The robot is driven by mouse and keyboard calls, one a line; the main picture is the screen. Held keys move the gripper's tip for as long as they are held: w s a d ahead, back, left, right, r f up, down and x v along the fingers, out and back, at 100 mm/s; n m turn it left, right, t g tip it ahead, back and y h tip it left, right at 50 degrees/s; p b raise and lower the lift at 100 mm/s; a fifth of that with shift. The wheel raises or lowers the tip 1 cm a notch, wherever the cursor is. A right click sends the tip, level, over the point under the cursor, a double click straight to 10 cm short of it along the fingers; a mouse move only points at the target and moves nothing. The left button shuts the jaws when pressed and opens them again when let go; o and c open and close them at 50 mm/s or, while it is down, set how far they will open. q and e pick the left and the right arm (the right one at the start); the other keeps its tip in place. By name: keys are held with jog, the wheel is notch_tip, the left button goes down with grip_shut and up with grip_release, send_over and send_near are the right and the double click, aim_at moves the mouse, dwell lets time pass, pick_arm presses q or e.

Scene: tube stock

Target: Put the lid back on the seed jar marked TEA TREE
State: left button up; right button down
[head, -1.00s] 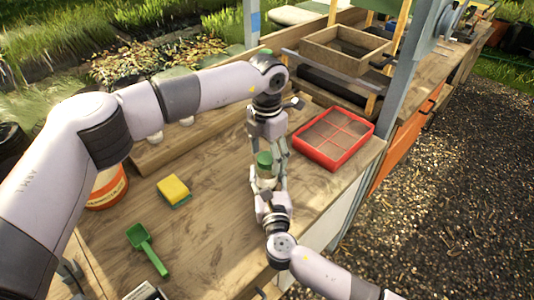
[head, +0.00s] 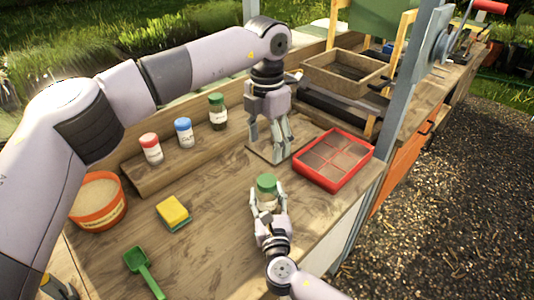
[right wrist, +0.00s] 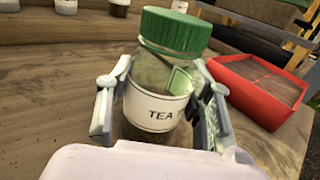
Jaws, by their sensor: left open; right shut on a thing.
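The seed jar (head: 267,199) is clear glass with a white label; in the right wrist view the jar (right wrist: 158,105) reads "TEA" and part of another letter. A green lid (head: 267,183) sits on its mouth; the lid (right wrist: 175,32) looks slightly tilted in the right wrist view, and I cannot tell whether it is screwed tight. My right gripper (head: 268,205) is shut around the jar's body near the bench front. My left gripper (head: 283,157) is open and empty, pointing down beyond the jar, apart from it.
Three jars with red (head: 150,148), blue (head: 184,132) and green (head: 218,111) lids stand on a wooden step at the back. A red tray (head: 334,160) lies to the right. A sponge (head: 173,214), green scoop (head: 146,270) and orange tub (head: 98,205) are left.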

dwell(0.3)
jog(key=c, duration=0.7)
grip_release()
jog(key=s, duration=0.4)
jog(key=s+d, duration=0.1)
jog(key=s, duration=0.7)
jog(key=shift+d, duration=0.35)
jog(key=shift+f, duration=0.1)
